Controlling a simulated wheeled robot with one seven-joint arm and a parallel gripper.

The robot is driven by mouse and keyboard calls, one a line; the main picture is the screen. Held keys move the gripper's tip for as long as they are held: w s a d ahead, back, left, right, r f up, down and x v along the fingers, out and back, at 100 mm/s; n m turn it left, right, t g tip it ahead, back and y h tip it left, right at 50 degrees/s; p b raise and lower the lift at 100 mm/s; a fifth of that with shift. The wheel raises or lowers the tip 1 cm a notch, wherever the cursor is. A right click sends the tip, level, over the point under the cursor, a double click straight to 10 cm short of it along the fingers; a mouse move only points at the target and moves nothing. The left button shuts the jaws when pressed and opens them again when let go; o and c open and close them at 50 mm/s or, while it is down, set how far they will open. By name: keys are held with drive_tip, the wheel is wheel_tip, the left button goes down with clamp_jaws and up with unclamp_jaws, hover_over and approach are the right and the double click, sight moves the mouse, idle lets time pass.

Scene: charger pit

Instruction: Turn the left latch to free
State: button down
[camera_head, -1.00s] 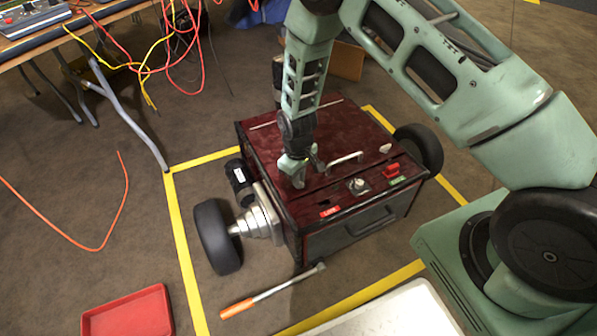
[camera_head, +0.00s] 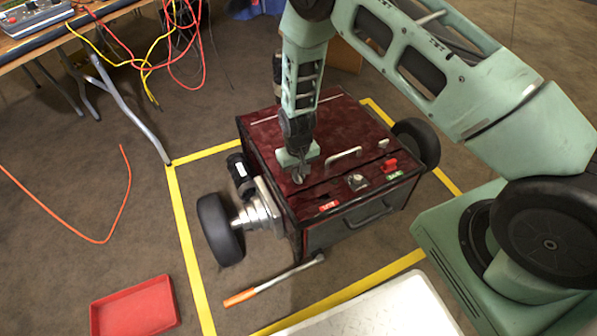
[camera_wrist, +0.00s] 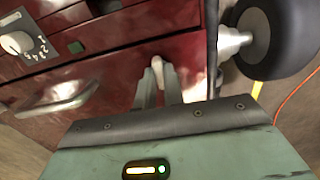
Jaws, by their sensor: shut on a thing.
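The left latch (camera_wrist: 157,72) is a small pale piece on the dark red top of the wheeled box (camera_head: 268,135). In the wrist view it shows between the two fingers of my gripper (camera_wrist: 159,88). In the head view my gripper (camera_head: 297,177) points down at the box top, left of the pale bar handle (camera_head: 343,155), and hides most of the latch. The fingers are shut on the latch. How far it is turned cannot be told. A similar pale latch (camera_head: 384,144) stands at the right of the top.
On the box's near edge are a dial (camera_head: 357,182), a red switch (camera_head: 390,165) and a red label (camera_head: 329,205). A orange-handled bar (camera_head: 275,280) and a red tray (camera_head: 135,308) lie on the floor. A cable-strewn table (camera_head: 60,45) stands at upper left.

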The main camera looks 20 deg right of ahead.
drive_tip(key=c, duration=1.5)
unclamp_jaws()
drive_tip(key=shift+r, duration=0.1)
wheel_tip(320, 180, up, 17)
drive_tip(key=p, duration=0.4)
drive_tip(key=shift+w, duration=0.3)
drive_tip(key=shift+a+r, duration=0.1)
drive_tip(key=shift+r, duration=0.1)
